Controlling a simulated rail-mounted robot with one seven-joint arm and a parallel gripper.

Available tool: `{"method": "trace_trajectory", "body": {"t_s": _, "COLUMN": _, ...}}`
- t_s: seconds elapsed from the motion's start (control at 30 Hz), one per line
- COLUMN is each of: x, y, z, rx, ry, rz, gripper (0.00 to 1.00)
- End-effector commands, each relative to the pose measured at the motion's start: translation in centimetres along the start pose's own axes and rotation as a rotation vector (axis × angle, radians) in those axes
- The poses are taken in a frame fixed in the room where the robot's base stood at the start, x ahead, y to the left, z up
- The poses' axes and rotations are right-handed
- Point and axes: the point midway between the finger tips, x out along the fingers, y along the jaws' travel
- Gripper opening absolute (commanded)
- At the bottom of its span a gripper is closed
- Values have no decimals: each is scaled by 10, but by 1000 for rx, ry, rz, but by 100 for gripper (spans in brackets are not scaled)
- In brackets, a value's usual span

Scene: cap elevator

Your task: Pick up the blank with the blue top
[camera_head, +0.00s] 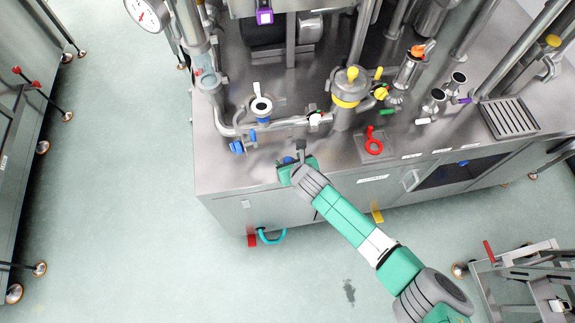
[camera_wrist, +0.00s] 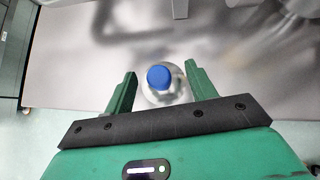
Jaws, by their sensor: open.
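The blank with the blue top (camera_wrist: 158,77) shows in the wrist view as a round blue cap on a shiny metal body, standing on the steel worktop. My gripper (camera_wrist: 160,71) is open, with one green finger on each side of the blank. A gap shows between the fingers and the blue top; I cannot tell how close they are to the body below. In the head view, my gripper (camera_head: 296,165) is at the worktop's front edge, and a bit of blue (camera_head: 287,160) shows beside it; the rest of the blank is hidden.

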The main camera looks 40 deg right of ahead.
Motion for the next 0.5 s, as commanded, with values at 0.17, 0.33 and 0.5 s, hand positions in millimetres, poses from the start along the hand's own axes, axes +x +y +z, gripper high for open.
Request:
{"method": "trace_trajectory", "body": {"t_s": 0.17, "x": 31, "y": 1, "z": -4, "rx": -3, "ry": 1, "rz": 1, "gripper": 56}}
{"method": "trace_trajectory", "body": {"t_s": 0.33, "x": 32, "y": 0, "z": 0, "rx": 0, "ry": 0, "rz": 0, "gripper": 56}}
{"method": "trace_trajectory", "body": {"t_s": 0.5, "x": 32, "y": 1, "z": 0, "rx": 0, "ry": 0, "rz": 0, "gripper": 42}}
